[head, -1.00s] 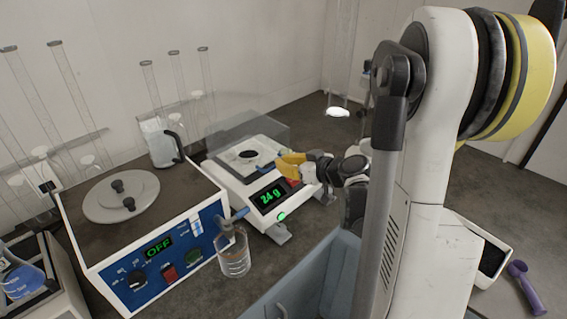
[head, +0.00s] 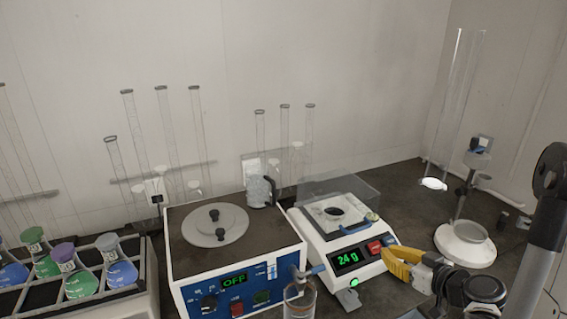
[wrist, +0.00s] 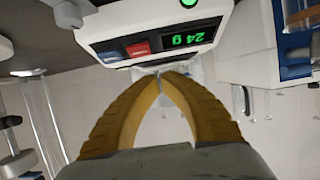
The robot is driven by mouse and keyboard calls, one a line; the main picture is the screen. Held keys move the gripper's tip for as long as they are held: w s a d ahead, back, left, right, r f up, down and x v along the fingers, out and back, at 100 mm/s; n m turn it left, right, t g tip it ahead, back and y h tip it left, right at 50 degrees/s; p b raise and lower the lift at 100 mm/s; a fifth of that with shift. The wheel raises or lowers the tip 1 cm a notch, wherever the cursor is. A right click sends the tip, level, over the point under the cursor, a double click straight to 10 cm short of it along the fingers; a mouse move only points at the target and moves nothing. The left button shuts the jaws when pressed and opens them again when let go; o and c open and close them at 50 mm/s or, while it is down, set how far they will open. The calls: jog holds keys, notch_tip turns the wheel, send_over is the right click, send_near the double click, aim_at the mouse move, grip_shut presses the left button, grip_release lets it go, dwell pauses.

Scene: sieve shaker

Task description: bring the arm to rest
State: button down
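My gripper (head: 386,262) is at the front right of the white balance (head: 318,246) in the head view, with its yellow fingers beside the balance's front panel. In the wrist view my gripper (wrist: 160,72) has its two yellow fingers curved together, tips touching, with nothing seen between them. The balance (wrist: 150,20) lies just beyond the fingertips there, and its green display reads 24 g. Whether the fingers touch the balance cannot be told. A small dark round item (head: 333,211) is on the balance's pan.
Left of the balance stands a blue and white device (head: 240,278) showing OFF. A glass beaker (head: 299,300) is in front of it. A flask rack (head: 148,300) is at the far left. A white-based stand (head: 465,244) and clear tube (head: 452,110) are at the right.

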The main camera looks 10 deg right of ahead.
jog(key=s+a+r+g, duration=0.1)
jog(key=a+r+g, duration=0.25)
jog(key=a, duration=0.85)
jog(key=s+a+r+m+g+h, duration=0.2)
jog(key=s+a, duration=0.6)
jog(key=s, duration=0.4)
jog(key=shift+s+a+r+g+h, duration=0.15)
jog(key=shift+a+r+g+h, duration=0.3)
jog(key=shift+r, duration=0.45)
